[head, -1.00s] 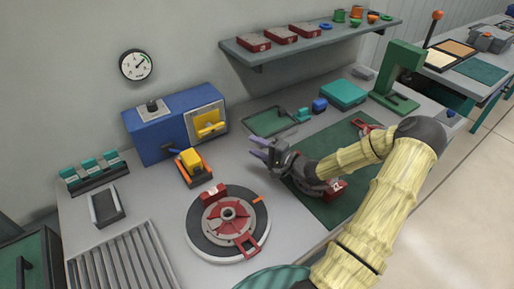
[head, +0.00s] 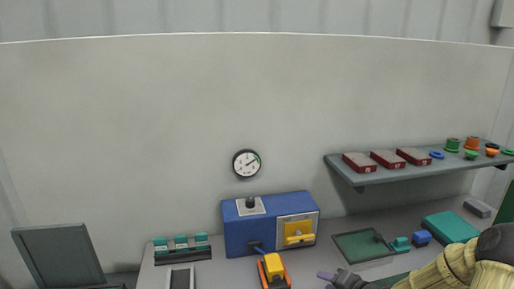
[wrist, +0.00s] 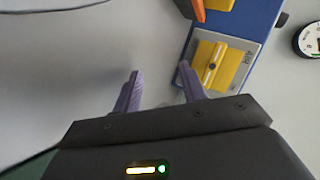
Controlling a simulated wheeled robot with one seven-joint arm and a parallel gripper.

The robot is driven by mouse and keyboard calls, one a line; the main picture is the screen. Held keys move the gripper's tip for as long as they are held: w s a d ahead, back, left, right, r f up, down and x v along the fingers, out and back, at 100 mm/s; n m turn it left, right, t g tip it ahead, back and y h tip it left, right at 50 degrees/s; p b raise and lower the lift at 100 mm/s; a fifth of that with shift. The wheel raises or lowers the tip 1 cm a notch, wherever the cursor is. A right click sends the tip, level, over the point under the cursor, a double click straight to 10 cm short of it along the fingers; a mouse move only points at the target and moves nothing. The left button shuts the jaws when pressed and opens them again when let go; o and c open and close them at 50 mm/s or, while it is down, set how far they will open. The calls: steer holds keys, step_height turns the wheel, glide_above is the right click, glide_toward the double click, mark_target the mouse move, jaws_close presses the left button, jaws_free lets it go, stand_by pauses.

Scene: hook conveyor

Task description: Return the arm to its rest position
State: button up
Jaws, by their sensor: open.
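My gripper (head: 328,277) shows at the bottom edge of the head view, with a purple fingertip visible and the rest largely cut off by the frame. My yellow-sleeved arm runs to the lower right corner. In the wrist view my gripper (wrist: 159,84) has its two purple fingers apart, with nothing held between them. Beyond the fingers is the blue box (wrist: 259,22) with its yellow-handled panel (wrist: 217,66); the fingers look apart from it, though the gap is hard to judge.
The blue box (head: 243,232) stands against the wall below a round gauge (head: 246,163). An orange and yellow block (head: 274,269) is in front of it. A green tray (head: 361,246) and teal case (head: 450,226) lie right, below a wall shelf (head: 352,177). Teal clips (head: 181,246) stand left.

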steer(key=shift+s+a+r+n+g+h, duration=0.15)
steer(key=shift+s+a+n+g+h, duration=0.3)
steer(key=shift+s+n+g+h, duration=0.4)
steer(key=s, duration=0.1)
steer(key=s+r+n+g+h, duration=0.1)
steer(key=s+r+n+g+h+p, duration=0.1)
steer(key=shift+a+h, duration=0.25)
steer(key=s+r, duration=0.1)
steer(key=s, duration=0.1)
steer(key=s+r+n+g+h, duration=0.1)
steer(key=s+r, duration=0.1)
steer(key=s+a+r+h+p, duration=0.1)
steer(key=s+r, duration=0.1)
steer(key=shift+a+n+g, duration=0.1)
steer(key=shift+n+g, duration=0.25)
steer(key=s+a+r+n+g+p, duration=0.1)
steer(key=s+a+r, duration=0.3)
steer(key=s, duration=0.5)
steer(key=shift+s+r+n+g, duration=0.25)
steer(key=shift+r+n+g, duration=0.25)
steer(key=shift+r, duration=0.4)
